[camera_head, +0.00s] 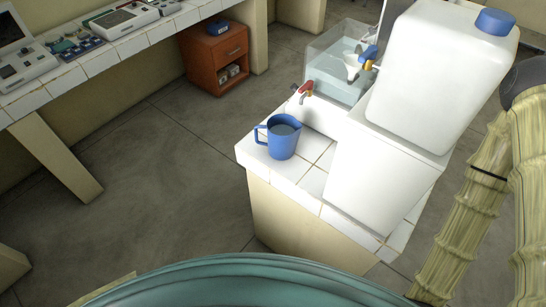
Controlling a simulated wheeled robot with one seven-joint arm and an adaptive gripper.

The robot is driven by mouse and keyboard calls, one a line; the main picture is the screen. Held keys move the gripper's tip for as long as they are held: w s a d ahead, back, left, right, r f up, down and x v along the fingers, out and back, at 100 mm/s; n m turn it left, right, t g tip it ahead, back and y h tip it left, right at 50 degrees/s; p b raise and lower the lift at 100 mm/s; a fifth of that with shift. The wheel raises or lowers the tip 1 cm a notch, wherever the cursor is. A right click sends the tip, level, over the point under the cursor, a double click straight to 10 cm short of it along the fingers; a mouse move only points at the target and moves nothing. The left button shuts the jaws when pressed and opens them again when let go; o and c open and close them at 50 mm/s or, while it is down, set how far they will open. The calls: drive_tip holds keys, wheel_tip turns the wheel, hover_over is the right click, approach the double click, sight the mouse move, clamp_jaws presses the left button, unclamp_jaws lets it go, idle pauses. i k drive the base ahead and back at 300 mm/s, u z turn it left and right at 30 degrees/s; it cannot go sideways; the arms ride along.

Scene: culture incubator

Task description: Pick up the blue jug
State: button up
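The blue jug (284,141) stands upright on the white tiled counter (311,184), near its left corner. Its handle points left, and its open top shows a greyish inside. It stands apart from the white block on its right. My gripper is not in this view. No arm is seen near the jug.
A large white container with a blue cap (495,21) sits on a white block (380,177) right of the jug. Behind are a red-handled tap (305,91) and a clear water tank (338,75). A tiled bench (103,62) with instruments and a brown cabinet (214,58) stand far left. Open floor lies left of the counter.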

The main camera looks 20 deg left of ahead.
sight(284, 131)
drive_tip(key=k, duration=0.15)
drive_tip(key=z, duration=1.85)
drive_tip(key=k, duration=0.75)
drive_tip(key=u, duration=2.5)
